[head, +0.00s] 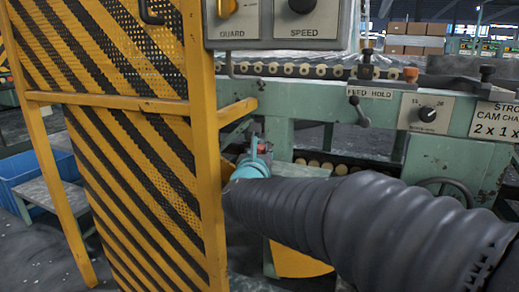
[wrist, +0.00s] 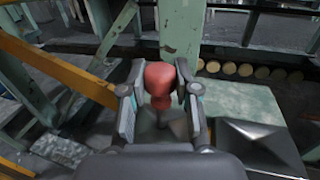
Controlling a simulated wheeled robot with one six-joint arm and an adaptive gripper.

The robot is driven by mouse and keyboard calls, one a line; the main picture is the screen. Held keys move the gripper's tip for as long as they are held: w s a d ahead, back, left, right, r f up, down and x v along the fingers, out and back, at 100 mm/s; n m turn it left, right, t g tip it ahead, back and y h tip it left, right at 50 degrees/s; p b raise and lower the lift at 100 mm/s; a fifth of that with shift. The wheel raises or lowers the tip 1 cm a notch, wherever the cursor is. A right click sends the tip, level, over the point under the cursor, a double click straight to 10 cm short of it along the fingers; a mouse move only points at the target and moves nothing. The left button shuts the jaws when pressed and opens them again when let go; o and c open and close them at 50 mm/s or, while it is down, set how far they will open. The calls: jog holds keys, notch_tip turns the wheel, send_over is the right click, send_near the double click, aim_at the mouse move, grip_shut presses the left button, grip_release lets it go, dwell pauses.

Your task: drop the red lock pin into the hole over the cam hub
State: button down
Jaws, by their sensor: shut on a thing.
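The red lock pin (wrist: 159,84) shows in the wrist view with its rounded red head between the two fingers of my gripper (wrist: 160,92). My gripper is shut on the head, and a thin darker shank runs below it. In the head view my gripper (head: 252,165) is small and partly covered by my dark ribbed arm, beside the yellow guard post. A small red spot by the fingers there may be the pin. I cannot make out the cam hub or its hole in either view; my arm and the guard hide much of that area.
A yellow-and-black striped guard (head: 130,130) stands at the left, its post close to my gripper. A green machine frame (head: 450,152) with knobs and a lever runs behind. In the wrist view a yellow bar (wrist: 55,65) crosses at left, and a dark pyramid-shaped piece (wrist: 245,140) sits at lower right.

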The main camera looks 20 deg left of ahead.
jog(key=shift+f, duration=2.25)
jog(key=c, duration=0.8)
grip_release()
jog(key=shift+o, duration=0.2)
jog(key=s+d, duration=0.2)
jog(key=s, duration=0.9)
jog(key=shift+s, duration=0.4)
jog(key=shift+d, duration=0.1)
